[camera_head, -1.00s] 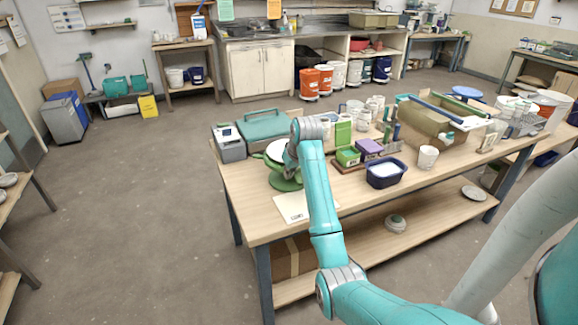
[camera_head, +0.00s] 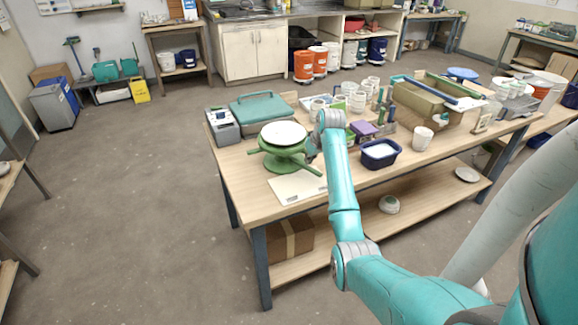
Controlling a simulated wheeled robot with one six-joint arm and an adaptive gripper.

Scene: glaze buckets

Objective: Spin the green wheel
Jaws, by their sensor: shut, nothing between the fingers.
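The green wheel (camera_head: 285,150) stands upright on the left part of the wooden table (camera_head: 240,185). It has a round white top, green arms sticking out at its sides and a green foot. My gripper (camera_head: 311,152) is at the right side of the wheel, near its right arm, small and partly hidden by my wrist. It is shut with nothing in it. I cannot tell whether it touches the wheel.
A teal case (camera_head: 263,108) and a grey device (camera_head: 222,127) stand behind and left of the wheel. A paper sheet (camera_head: 297,186) lies in front. A dark blue tub (camera_head: 380,154), a purple box (camera_head: 362,128) and white cups crowd the right.

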